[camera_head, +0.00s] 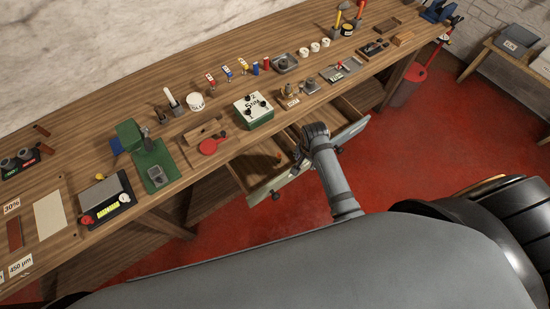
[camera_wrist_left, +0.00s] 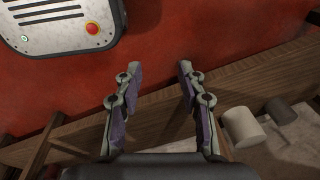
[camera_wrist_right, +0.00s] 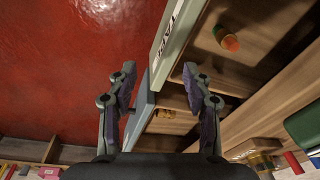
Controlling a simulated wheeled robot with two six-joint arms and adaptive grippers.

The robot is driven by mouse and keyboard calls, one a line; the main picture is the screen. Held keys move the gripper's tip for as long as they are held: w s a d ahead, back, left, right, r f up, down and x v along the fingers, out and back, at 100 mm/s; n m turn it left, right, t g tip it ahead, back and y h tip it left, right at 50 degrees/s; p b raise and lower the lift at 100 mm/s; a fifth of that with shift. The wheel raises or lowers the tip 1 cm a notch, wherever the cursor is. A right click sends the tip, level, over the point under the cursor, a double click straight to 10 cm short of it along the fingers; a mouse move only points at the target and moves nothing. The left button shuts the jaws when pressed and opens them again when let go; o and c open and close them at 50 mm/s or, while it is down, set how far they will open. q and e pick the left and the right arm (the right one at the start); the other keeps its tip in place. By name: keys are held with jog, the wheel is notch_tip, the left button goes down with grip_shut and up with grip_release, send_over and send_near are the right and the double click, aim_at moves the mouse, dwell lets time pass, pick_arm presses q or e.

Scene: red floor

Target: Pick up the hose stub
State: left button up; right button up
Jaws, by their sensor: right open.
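A short orange cylinder with a green end (camera_wrist_right: 228,40) lies in the open left drawer. It may be the hose stub, and it shows as a small orange spot in the head view (camera_head: 278,155). A small yellowish thing (camera_wrist_right: 165,113) lies in the other drawer, too small to name. My right gripper (camera_wrist_right: 158,76) is open, its fingers over the drawer fronts and apart from the orange cylinder. My left gripper (camera_wrist_left: 160,72) is open and empty in the left wrist view, with its arm away from the drawers.
Two drawers stand open under the long wooden bench (camera_head: 75,165); the left drawer front (camera_head: 268,188) bears a label. A green-sided box (camera_head: 254,112) and a red round paddle (camera_head: 208,147) stand above them on the bench. Red floor (camera_head: 440,130) is clear to the right.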

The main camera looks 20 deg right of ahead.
aim_at(279, 154)
jog(key=w+a+m, duration=0.2)
jog(key=w+a+r+m+g, duration=0.1)
jog(key=w+a+m, duration=0.1)
jog(key=w+m, duration=0.1)
jog(key=w+a+m, duration=0.3)
jog(key=shift+w+r+y, duration=0.2)
jog(key=shift+r+y, duration=0.05)
jog(key=shift+y, duration=0.05)
jog(key=shift+w+a+r+m, duration=0.1)
jog(key=shift+w+a+m, duration=0.15)
jog(key=shift+m, duration=0.25)
jog(key=shift+d+f, duration=0.15)
jog(key=shift+f, duration=0.05)
notch_tip(279, 154, down, 5)
jog(key=b, duration=0.5)
jog(key=shift+f+b, duration=0.15)
jog(key=shift+b, duration=0.25)
jog(key=f+b, duration=0.1)
jog(key=b, duration=0.1)
jog(key=f+b, duration=0.4)
jog(key=shift+s+f, duration=0.1)
jog(key=shift+s, duration=0.15)
jog(key=shift+r, duration=0.2)
pick_arm(q)
notch_tip(279, 154, down, 12)
jog(key=d, duration=0.1)
jog(key=shift+d, duration=0.25)
pick_arm(e)
grip_shut()
